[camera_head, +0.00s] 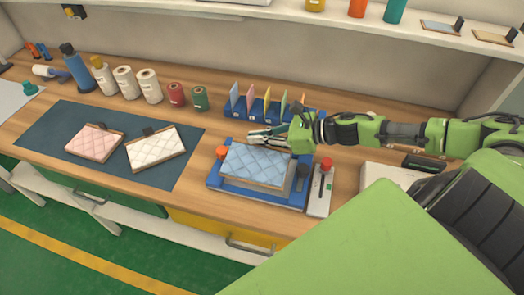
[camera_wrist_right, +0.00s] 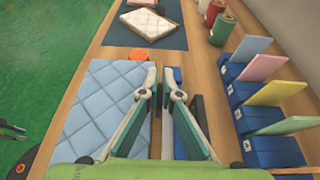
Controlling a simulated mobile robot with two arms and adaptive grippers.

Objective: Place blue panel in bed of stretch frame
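The quilted light-blue panel (camera_head: 256,164) lies over the blue stretch frame (camera_head: 228,186), with blue rim showing in front and at the sides. I cannot tell whether it is fully seated in the bed. My right gripper (camera_head: 254,137) is at the panel's back edge. In the right wrist view its fingers (camera_wrist_right: 162,78) are apart, one over the edge of the blue panel (camera_wrist_right: 100,105), the other beyond it. No grip is visible. Two dark prongs, apparently my left gripper (camera_wrist_right: 24,133), show apart and empty at the left edge; the head view does not show them.
Pink (camera_head: 94,141) and cream (camera_head: 155,148) panels lie on a dark mat (camera_head: 60,126). A blue rack (camera_head: 238,108) with coloured cards stands close behind the frame. A grey device with a red knob (camera_head: 326,165) stands right of it. Spools (camera_head: 176,95) line the back.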

